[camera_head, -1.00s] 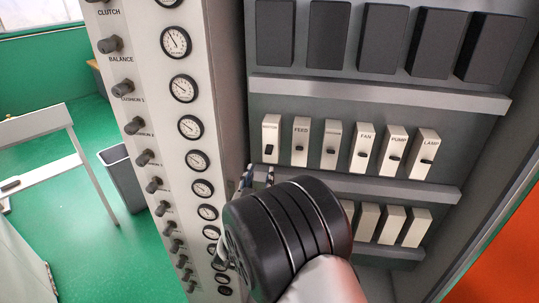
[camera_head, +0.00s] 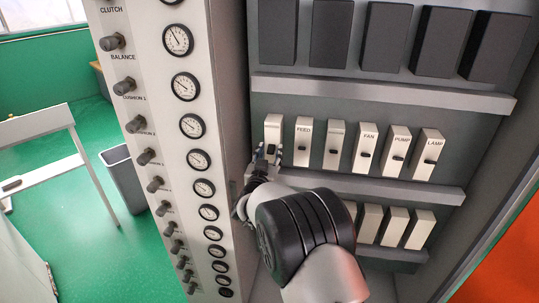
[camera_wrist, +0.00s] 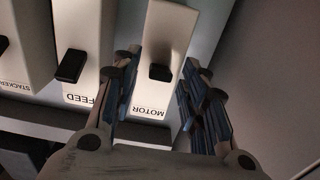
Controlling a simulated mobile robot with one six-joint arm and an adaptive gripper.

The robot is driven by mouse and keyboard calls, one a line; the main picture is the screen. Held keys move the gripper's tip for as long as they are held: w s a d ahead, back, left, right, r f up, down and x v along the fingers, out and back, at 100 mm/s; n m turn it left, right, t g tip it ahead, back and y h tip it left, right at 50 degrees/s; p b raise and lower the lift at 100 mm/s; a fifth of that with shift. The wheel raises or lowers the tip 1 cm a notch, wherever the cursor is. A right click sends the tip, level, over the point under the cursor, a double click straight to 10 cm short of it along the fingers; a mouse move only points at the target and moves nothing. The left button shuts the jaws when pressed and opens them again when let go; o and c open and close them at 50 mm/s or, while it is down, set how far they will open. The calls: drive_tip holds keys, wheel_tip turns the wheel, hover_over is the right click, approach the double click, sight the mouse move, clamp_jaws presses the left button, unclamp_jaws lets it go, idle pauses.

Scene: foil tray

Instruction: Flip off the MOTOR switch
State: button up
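The MOTOR switch (camera_wrist: 168,30) is a white block with a black lever (camera_wrist: 160,73) on its face and its label at the lower end in the wrist view. In the head view it is the leftmost block (camera_head: 273,130) of the labelled row. My gripper (camera_wrist: 158,95) is open, one finger on each side of the block in the wrist view, and holds nothing. I cannot tell whether the fingers touch the block. In the head view my gripper (camera_head: 268,155) covers the lower part of the switch and its lever. I cannot tell the lever's setting.
The FEED switch (camera_head: 302,140) stands close beside MOTOR, with FAN (camera_head: 366,150), PUMP (camera_head: 398,152) and LAMP (camera_head: 430,155) further right. A grey ledge (camera_head: 390,188) runs below the row. A panel with gauges and knobs (camera_head: 193,126) stands at the left.

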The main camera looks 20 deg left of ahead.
clamp_jaws()
drive_tip(key=f+t+b, duration=0.1)
drive_tip(key=b, duration=0.2)
drive_tip(key=shift+b, duration=0.35)
drive_tip(key=t+b, duration=0.1)
drive_tip(key=b, duration=0.4)
drive_tip(key=shift+w+f+t+y, duration=0.15)
drive_tip(key=shift+f+t+y, duration=0.15)
drive_tip(key=shift+f+t, duration=0.1)
drive_tip(key=shift+t+b, duration=0.3)
drive_tip(key=shift+b, duration=0.8)
drive_tip(key=shift+r, duration=0.15)
unclamp_jaws()
